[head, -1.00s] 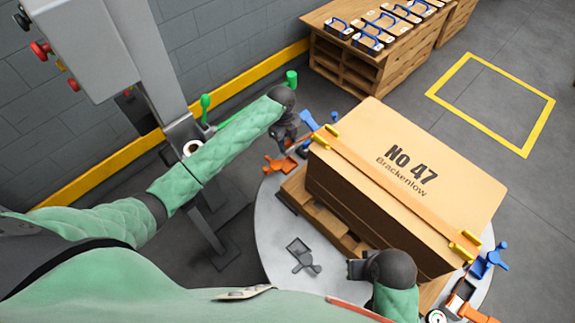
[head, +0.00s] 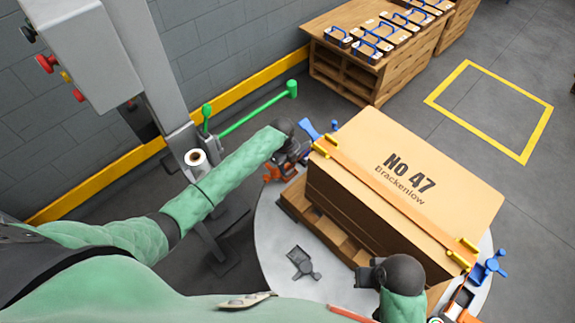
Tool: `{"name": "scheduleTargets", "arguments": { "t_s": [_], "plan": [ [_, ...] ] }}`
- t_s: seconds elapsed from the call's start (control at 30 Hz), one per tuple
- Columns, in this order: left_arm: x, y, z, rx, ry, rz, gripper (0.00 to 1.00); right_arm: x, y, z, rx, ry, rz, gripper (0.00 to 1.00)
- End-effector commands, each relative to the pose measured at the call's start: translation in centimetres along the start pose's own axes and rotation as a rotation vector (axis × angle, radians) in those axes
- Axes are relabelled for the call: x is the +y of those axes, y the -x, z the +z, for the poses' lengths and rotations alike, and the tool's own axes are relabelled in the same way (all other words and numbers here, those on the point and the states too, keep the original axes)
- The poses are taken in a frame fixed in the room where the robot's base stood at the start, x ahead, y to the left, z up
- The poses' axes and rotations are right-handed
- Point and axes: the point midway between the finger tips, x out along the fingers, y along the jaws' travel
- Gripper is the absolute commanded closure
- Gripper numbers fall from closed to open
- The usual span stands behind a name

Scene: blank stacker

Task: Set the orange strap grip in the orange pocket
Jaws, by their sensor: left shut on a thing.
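My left gripper (head: 289,165) is at the far left corner of the carton, low beside the turntable's rim. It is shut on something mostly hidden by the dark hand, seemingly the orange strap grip. Orange parts (head: 271,174) show right beside and under the fingers; I cannot tell grip from orange pocket there, nor whether the grip is seated. My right gripper (head: 366,278) is at the carton's near side; its fingers are too hidden to read. An orange strap (head: 385,190) runs over the carton (head: 430,165), between yellow corner pieces.
The carton stands on a pallet (head: 325,225) on the round grey turntable (head: 275,245). A grey fitting (head: 300,263) lies on its near side. Blue fittings stand at the far left (head: 312,130) and right (head: 487,267). A green bar (head: 255,110) extends behind my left arm.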

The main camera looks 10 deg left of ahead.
Motion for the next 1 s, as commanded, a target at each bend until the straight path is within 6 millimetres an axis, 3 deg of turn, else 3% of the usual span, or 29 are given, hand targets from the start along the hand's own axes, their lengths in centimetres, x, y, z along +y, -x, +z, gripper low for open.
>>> {"name": "scheduleTargets", "arguments": {
  "t_s": [0.2, 0.23, 0.33, 0.73, 1.0],
  "plan": [
    [0.0, -0.2, 0.1, 0.000, 0.000, 0.000, 0.87, -0.1, -0.1, 0.0, 0.002, 0.005, -0.002, 1.00],
    [0.0, -0.2, 0.1, 0.000, 0.001, 0.000, 0.59, -0.2, -0.1, 0.0, 0.003, 0.005, -0.003, 1.00],
    [0.0, -0.2, 0.1, 0.000, 0.001, 0.000, 0.39, -0.3, -0.1, 0.0, 0.004, 0.007, -0.005, 1.00],
    [0.0, 0.4, 0.1, -0.001, 0.000, 0.000, 0.39, -0.6, -0.1, 0.0, 0.001, 0.002, -0.010, 1.00],
    [-0.1, 4.6, 0.2, -0.003, 0.000, -0.002, 0.39, -0.9, -0.9, -0.1, 0.016, 0.006, -0.020, 1.00]
  ]
}}
